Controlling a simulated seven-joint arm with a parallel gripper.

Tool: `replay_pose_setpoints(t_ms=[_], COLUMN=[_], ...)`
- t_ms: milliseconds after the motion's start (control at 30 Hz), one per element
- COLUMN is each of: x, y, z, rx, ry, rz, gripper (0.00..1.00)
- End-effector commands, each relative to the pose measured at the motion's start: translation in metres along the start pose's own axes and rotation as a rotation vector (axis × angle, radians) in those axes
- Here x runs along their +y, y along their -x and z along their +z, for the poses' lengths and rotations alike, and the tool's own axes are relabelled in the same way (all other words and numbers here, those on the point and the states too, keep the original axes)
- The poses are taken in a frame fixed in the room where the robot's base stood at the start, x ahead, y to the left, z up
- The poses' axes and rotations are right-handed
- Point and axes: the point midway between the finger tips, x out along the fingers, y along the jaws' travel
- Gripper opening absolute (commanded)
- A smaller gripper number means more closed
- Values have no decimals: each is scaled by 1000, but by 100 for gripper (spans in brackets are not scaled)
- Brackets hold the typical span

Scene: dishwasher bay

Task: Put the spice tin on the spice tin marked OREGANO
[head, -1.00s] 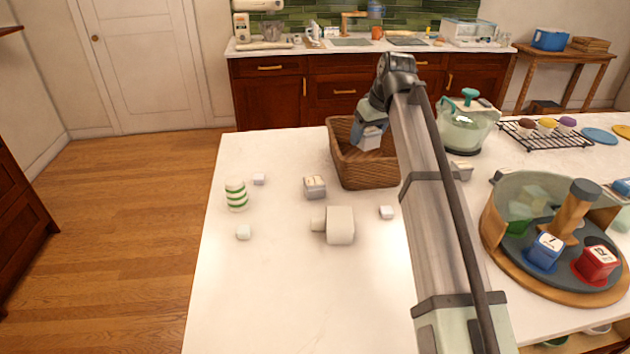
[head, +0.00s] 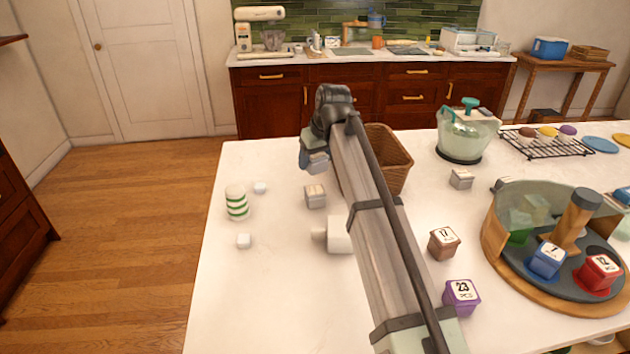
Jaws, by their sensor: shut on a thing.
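My gripper (head: 315,163) is left of the wicker basket, in the air above a small pale grey tin (head: 315,196) on the white counter. It is shut on a spice tin, which is small and hard to tell apart from the fingers in this view. A gap shows between the gripper and the tin below. Another similar pale grey tin (head: 461,180) stands right of the basket. No marking OREGANO can be read on either tin at this size.
The wicker basket (head: 392,165) stands behind my arm. A striped cup-like cylinder (head: 237,204), small white cubes and a white block (head: 338,235) lie nearby. A brown box (head: 443,243), a purple box (head: 461,297) and a round turntable (head: 560,290) are at right. The counter's front left is clear.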

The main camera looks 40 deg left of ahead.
Motion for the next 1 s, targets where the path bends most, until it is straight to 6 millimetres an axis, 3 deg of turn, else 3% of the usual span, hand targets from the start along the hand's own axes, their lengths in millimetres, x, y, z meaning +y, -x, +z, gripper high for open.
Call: replay_pose_setpoints(t_ms=[100,600,1000], x=[0,0,0], y=[-18,-60,-64], z=[9,26,27], rx=[-1,0,0], ry=[0,1,1], rz=[0,0,0], gripper=[32,32,32])
